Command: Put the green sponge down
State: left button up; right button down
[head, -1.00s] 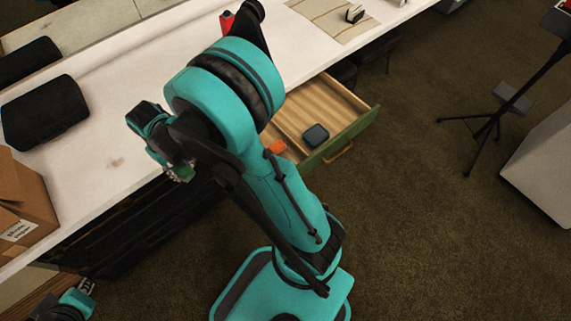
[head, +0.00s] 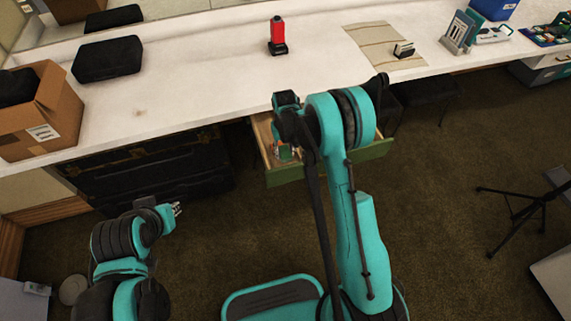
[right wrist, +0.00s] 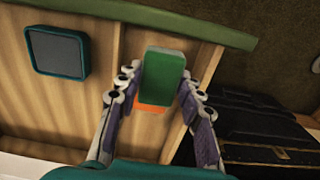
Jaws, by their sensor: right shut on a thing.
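The green sponge (right wrist: 165,78) is between the fingers of my right gripper (right wrist: 161,82), which is shut on it. In the head view the sponge (head: 284,153) and the right gripper (head: 284,143) are over the left part of the open drawer (head: 286,175). The drawer has a green front and a wooden inside. The wrist view looks down into it; whether the sponge touches anything below cannot be told. My left gripper (head: 177,209) is low over the floor at left, too small to judge its fingers.
An orange thing (right wrist: 151,106) lies in the drawer, partly hidden behind the sponge. A dark teal-rimmed square thing (right wrist: 58,52) lies in the drawer's other part, past a divider (right wrist: 108,85). The white counter (head: 200,90) above holds a red-and-black device (head: 277,36) and a cardboard box (head: 45,110).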

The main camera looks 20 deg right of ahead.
aim_at(285, 161)
notch_tip(285, 161, down, 7)
jog(key=shift+r+b, duration=0.2)
jog(key=shift+b, duration=0.85)
jog(key=shift+r, duration=0.1)
jog(key=c, duration=1.4)
grip_release()
jog(key=shift+f, duration=0.2)
jog(key=o, duration=0.4)
jog(key=shift+r, duration=0.1)
jog(key=shift+r, duration=0.1)
